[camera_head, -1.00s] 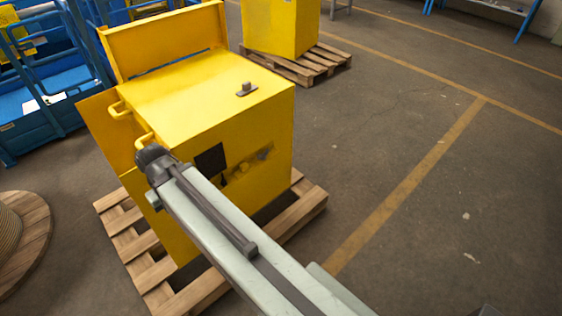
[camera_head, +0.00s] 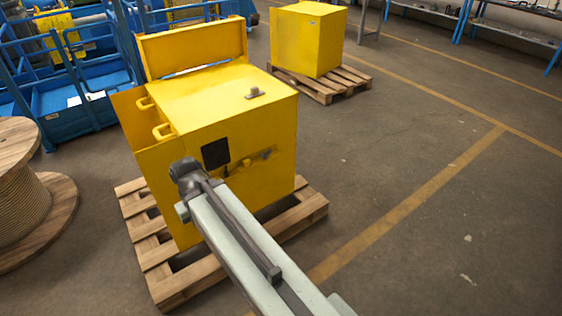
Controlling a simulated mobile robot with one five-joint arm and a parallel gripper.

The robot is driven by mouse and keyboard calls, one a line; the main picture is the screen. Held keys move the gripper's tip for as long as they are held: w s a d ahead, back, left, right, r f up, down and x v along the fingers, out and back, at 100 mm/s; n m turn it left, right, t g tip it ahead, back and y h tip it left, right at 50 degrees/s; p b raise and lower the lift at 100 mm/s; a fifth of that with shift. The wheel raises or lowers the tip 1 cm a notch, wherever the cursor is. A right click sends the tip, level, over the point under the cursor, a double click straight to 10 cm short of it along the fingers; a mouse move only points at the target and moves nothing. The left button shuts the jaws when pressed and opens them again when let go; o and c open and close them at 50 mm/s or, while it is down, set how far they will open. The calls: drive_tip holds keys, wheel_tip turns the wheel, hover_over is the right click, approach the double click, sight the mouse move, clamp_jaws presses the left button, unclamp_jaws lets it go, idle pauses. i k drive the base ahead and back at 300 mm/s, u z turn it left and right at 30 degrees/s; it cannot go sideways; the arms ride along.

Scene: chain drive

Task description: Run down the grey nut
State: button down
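A yellow metal cabinet (camera_head: 270,190) stands on a wooden pallet, with a raised panel at its back and a flap with handles on its left side. A small grey fitting (camera_head: 255,93) sits on its top face near the right; it is too small to tell whether this is the grey nut or has a thread. My pale arm reaches in from the bottom, and its dark joint appears in front of the cabinet's lower front left. Whether they touch cannot be told. My gripper is not seen.
The pallet (camera_head: 175,290) juts out around the cabinet's base. A wooden cable reel (camera_head: 63,205) stands at left, with blue lift equipment (camera_head: 75,112) behind. A second yellow box (camera_head: 307,40) sits on another pallet at the back.

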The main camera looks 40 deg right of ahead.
sight(265, 156)
drive_tip(key=u, duration=0.15)
drive_tip(key=i, duration=0.95)
drive_tip(key=z, duration=0.05)
